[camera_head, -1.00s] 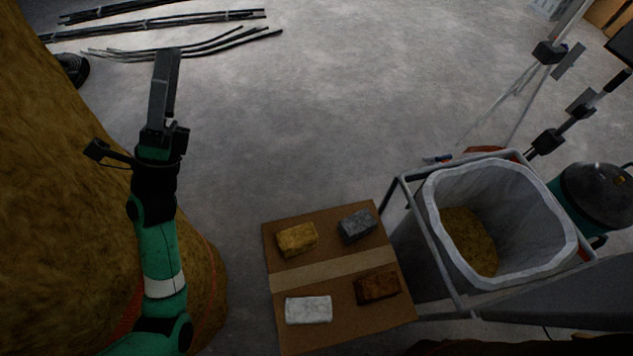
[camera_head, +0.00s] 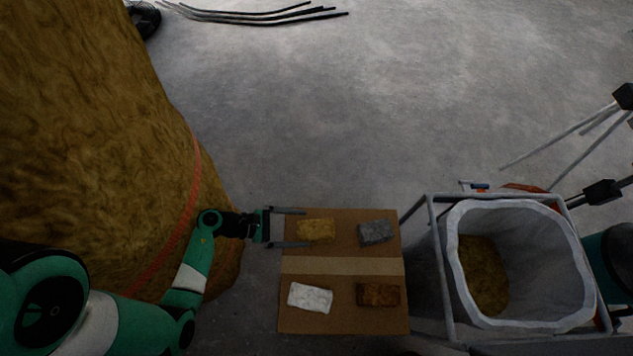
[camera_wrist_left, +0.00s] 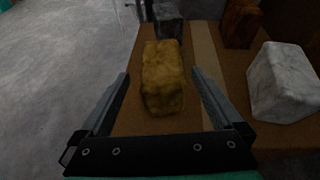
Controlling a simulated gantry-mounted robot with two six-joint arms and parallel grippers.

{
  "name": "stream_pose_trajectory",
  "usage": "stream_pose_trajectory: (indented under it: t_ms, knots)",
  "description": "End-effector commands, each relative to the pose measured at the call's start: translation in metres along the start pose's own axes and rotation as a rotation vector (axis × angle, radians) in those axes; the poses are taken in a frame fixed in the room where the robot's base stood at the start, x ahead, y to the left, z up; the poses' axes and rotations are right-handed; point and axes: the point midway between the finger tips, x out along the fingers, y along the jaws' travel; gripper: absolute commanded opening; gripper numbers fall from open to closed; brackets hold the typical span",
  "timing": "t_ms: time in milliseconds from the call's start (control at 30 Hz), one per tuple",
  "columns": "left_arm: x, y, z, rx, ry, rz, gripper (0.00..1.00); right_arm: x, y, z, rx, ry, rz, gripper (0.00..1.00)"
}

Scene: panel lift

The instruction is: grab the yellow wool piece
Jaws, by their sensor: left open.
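The yellow wool piece (camera_head: 316,230) lies at the back left of a cardboard box top (camera_head: 340,266). My left gripper (camera_head: 304,228) is open at the left edge of the box, its two fingers pointing right toward the yellow piece. In the left wrist view the yellow wool piece (camera_wrist_left: 162,78) shows ahead, between the two spread fingers (camera_wrist_left: 162,85), with a gap on both sides. It is not gripped. My right gripper does not show in either view.
A grey block (camera_head: 376,232), a white block (camera_head: 310,297) and a brown block (camera_head: 378,294) share the box top. A lined bin (camera_head: 452,265) in a metal frame stands to the right. A large wool roll (camera_head: 100,130) stands at the left.

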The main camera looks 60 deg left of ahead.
Motion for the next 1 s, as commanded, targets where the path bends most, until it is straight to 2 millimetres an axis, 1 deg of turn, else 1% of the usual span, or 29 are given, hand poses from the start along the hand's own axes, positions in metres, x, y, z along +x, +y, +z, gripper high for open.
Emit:
stream_pose_trajectory:
  t_ms: [33, 100, 367, 533, 600, 667, 733, 933, 1000]
  knots:
    - [0.009, -0.001, -0.003, 0.003, 0.000, -0.006, 1.00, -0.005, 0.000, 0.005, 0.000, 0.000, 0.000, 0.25]
    - [0.017, 0.000, -0.002, 0.002, 0.000, -0.003, 1.00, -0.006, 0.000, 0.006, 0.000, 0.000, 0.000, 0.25]
    - [0.026, -0.001, 0.000, 0.001, -0.001, -0.001, 1.00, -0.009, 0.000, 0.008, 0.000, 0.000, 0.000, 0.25]
    - [0.052, -0.006, -0.001, 0.004, -0.002, -0.005, 1.00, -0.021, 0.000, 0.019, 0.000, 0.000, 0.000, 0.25]
    - [0.063, -0.005, 0.000, 0.003, -0.003, -0.003, 1.00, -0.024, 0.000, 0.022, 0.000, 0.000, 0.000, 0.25]
    - [0.070, -0.005, 0.001, 0.001, -0.002, -0.002, 1.00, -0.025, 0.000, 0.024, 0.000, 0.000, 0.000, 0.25]
    - [0.073, -0.005, 0.002, 0.000, -0.002, 0.000, 1.00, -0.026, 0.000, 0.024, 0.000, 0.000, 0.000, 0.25]
    - [0.072, -0.004, 0.003, -0.002, -0.001, 0.002, 1.00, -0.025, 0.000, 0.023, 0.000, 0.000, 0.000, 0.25]
    - [0.072, -0.004, 0.003, -0.001, -0.001, 0.002, 0.87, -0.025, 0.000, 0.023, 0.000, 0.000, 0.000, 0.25]
